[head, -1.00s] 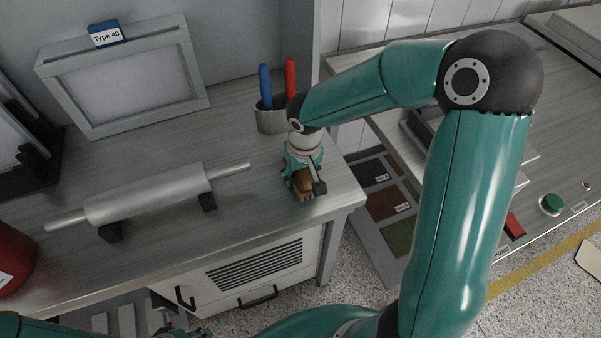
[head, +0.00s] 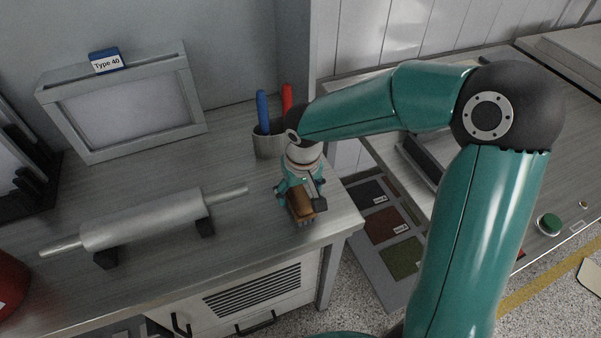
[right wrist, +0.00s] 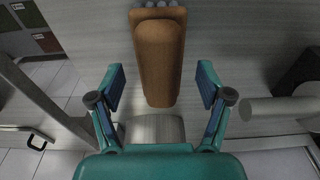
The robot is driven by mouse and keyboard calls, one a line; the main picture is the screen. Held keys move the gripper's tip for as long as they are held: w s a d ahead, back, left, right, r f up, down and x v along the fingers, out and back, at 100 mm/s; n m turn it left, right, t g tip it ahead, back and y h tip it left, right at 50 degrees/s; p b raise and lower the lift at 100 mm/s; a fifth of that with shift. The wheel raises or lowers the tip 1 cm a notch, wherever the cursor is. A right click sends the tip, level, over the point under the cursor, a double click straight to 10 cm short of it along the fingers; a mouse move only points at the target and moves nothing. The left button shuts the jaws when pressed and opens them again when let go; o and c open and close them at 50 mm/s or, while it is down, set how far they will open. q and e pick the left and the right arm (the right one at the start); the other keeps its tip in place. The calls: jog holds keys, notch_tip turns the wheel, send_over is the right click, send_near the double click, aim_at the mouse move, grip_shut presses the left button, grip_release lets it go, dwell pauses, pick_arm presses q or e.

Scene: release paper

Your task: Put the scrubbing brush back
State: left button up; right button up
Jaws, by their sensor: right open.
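The scrubbing brush (head: 301,205) has a brown wooden back and is near the front right corner of the grey workbench (head: 235,215). My right gripper (head: 303,200) is over it, pointing down. In the right wrist view the brush (right wrist: 160,60) runs lengthwise between the two spread fingers, with a gap on each side. Pale bristle tufts show at its far end. The gripper is open and does not grip the brush. Its underside is hidden. My left gripper is not in view.
A grey cup (head: 268,146) with blue and red handles stands just behind the gripper. A metal roller (head: 145,218) on black supports lies to the left. A framed panel (head: 125,100) tagged Type 40 stands at the back. The bench's right edge is close.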

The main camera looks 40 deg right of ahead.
aim_at(301, 197)
jog(key=r, duration=0.5)
jog(key=s+r, duration=0.1)
jog(key=r, duration=0.2)
jog(key=shift+a+r, duration=0.1)
jog(key=shift+r, duration=0.15)
jog(key=shift+s+f, duration=0.1)
